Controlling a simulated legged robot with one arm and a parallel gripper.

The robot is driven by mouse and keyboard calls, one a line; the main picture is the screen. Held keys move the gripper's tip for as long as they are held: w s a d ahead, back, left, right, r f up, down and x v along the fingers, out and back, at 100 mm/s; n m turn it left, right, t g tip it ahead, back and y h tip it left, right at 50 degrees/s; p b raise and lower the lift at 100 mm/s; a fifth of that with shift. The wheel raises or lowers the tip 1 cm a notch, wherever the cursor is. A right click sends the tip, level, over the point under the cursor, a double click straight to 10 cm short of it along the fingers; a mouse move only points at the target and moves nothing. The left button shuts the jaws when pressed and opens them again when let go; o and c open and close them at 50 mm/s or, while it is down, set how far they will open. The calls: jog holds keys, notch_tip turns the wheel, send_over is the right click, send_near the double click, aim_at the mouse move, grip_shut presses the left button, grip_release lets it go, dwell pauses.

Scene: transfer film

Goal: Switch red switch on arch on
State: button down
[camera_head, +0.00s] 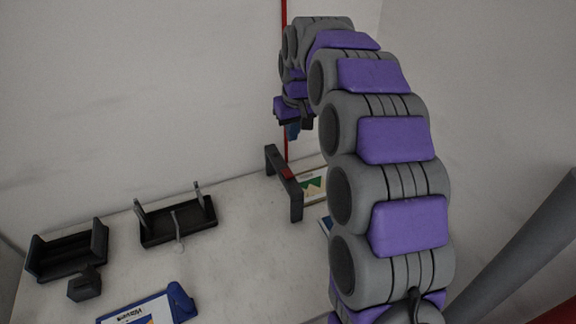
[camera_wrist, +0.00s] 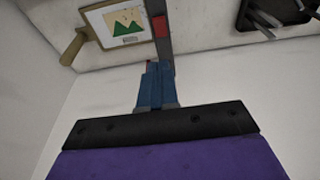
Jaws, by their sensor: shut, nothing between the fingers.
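The dark grey arch (camera_head: 284,181) stands on the light table near the back wall. A small red switch (camera_head: 287,173) sits on its top bar, and whether it is on or off cannot be told. In the wrist view the arch (camera_wrist: 158,8) and the red switch (camera_wrist: 160,26) lie beyond the blue fingertips. My gripper (camera_head: 294,131) is above the arch in the head view, pointing down and apart from it. In the wrist view my gripper (camera_wrist: 154,68) shows its blue fingers together, with nothing between them.
A framed picture (camera_head: 311,187) lies beside the arch, partly hidden by my arm. A black holder with prongs (camera_head: 177,222), a black tray (camera_head: 68,252), a dark block (camera_head: 84,285) and a blue clipboard (camera_head: 140,310) are on the table's left. A red vertical line (camera_head: 284,60) runs down the back wall.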

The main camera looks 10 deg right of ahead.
jog(key=shift+w+a, duration=0.15)
jog(key=shift+a, duration=0.15)
jog(key=b, duration=0.3)
send_near(288, 174)
jog(key=x, duration=0.5)
jog(key=shift+w+f, duration=0.15)
jog(key=shift+w, duration=0.25)
jog(key=shift+f, duration=0.45)
jog(key=shift+s+f, duration=0.1)
jog(key=shift+s, duration=0.05)
